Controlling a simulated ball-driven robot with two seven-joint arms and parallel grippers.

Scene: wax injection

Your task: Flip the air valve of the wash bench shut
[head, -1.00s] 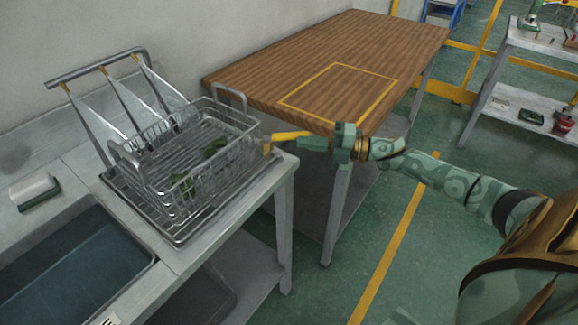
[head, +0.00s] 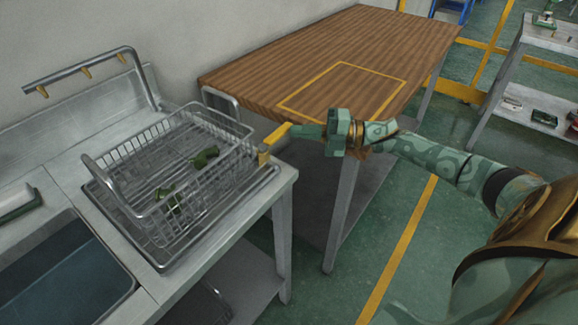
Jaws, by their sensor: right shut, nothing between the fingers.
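The air valve is a yellow lever (head: 277,133) on a small yellow body at the right edge of the wash bench (head: 284,178), beside the wire basket. The lever slants up and to the right. My right gripper (head: 298,131) is shut and empty, its fingertips at the lever's outer end; I cannot tell whether they touch it. The air pipe (head: 82,68) with its yellow nozzles stands over the back of the bench, and no white jets show under it. My left gripper is not in view.
The wire basket (head: 118,150) on the bench holds green parts (head: 205,157). A sink (head: 60,268) lies at the left front, with a white-topped block (head: 15,203) behind it. A wooden table (head: 330,48) stands behind my right gripper. The green floor (head: 405,275) at the right is open.

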